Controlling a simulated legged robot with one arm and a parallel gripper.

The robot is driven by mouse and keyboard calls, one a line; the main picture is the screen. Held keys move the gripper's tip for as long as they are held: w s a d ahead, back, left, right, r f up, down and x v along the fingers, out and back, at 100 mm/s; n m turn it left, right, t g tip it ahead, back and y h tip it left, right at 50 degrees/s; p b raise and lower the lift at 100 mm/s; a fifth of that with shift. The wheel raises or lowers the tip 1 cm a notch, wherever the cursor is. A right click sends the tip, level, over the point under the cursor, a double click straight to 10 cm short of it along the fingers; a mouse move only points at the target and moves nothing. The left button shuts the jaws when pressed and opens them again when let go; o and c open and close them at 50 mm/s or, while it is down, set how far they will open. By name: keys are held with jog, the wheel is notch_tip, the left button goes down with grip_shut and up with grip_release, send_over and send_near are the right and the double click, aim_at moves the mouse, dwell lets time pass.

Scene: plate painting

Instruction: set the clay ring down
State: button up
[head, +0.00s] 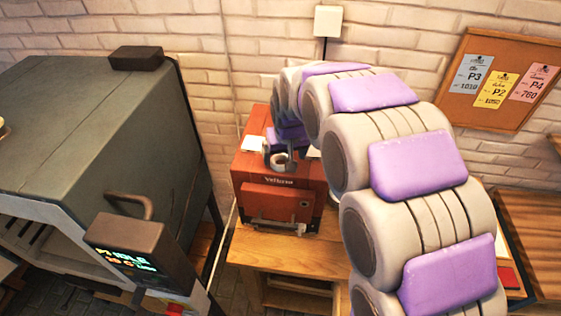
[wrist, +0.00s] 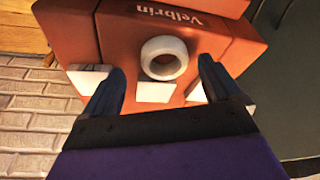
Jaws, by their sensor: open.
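The clay ring (wrist: 164,58) is pale and round with a dark hole. In the wrist view it is on top of the orange-red Velbrin machine (wrist: 225,45), beyond my fingertips and roughly centred between them. My gripper (wrist: 163,85) is open, its two dark fingers apart and not touching the ring.
White patches (wrist: 155,92) mark the machine's top. The machine stands on a wooden table (head: 270,262). A large grey kiln (head: 95,120) with a lit display stands at left. A brick wall is behind, with a corkboard of notes (head: 478,112) at right.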

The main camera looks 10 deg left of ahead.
jog(key=shift+x, duration=1)
jog(key=shift+a, duration=0.25)
jog(key=shift+a+f, duration=0.1)
jog(key=shift+a, duration=0.4)
jog(key=shift+c, duration=2)
jog(key=shift+w+d, duration=0.1)
jog(key=shift+d, duration=0.55)
jog(key=c, duration=0.8)
jog(key=shift+a, duration=0.4)
notch_tip(320, 180, up, 2)
jog(key=shift+r, duration=0.1)
jog(key=shift+d+r, duration=0.2)
jog(key=shift+r, duration=0.65)
jog(key=s, duration=1)
jog(key=s+r, duration=0.1)
jog(key=s, duration=0.5)
jog(key=shift+d+r, duration=0.1)
jog(key=shift+d, duration=0.25)
